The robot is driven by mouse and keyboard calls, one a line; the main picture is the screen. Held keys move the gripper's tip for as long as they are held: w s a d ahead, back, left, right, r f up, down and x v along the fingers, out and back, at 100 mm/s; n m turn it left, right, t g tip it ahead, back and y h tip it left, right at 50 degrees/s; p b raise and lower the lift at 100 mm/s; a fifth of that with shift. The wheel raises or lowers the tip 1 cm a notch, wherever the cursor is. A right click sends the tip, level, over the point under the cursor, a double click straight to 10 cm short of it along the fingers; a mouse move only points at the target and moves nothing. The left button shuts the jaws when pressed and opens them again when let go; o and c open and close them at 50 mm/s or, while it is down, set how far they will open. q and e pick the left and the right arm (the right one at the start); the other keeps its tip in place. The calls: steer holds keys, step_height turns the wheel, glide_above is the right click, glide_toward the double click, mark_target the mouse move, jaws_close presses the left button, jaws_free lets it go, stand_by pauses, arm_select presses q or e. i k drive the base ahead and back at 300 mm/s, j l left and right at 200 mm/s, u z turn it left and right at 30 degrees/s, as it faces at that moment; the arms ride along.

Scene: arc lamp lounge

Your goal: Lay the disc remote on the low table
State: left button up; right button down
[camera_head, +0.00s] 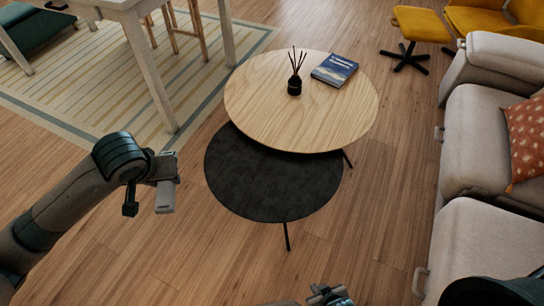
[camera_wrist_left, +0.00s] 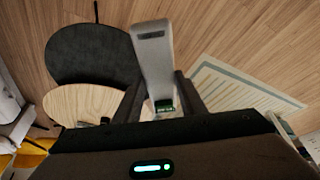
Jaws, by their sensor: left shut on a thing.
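My left gripper (camera_head: 150,184) is shut on a pale grey, elongated remote (camera_head: 165,198). In the left wrist view the remote (camera_wrist_left: 153,55) sticks out between the two dark fingers, with a small green-lit patch near its held end. The low table is a pair of round tops: a light wood one (camera_head: 245,110) and a black one (camera_head: 265,190) partly under it. The gripper and remote are left of the black top, apart from it. My right gripper (camera_head: 328,295) is at the bottom edge, partly cut off; its jaws are unclear.
A black reed diffuser (camera_head: 295,85) and a blue book (camera_head: 334,70) stand on the wood top. The black top's visible part is bare. A beige sofa (camera_head: 475,135) is at the right. A pale table (camera_head: 145,60) and striped rug (camera_head: 85,95) are at upper left.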

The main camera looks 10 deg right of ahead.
mark_target(262, 173)
steer(key=i+l, duration=0.7)
steer(key=l, duration=0.1)
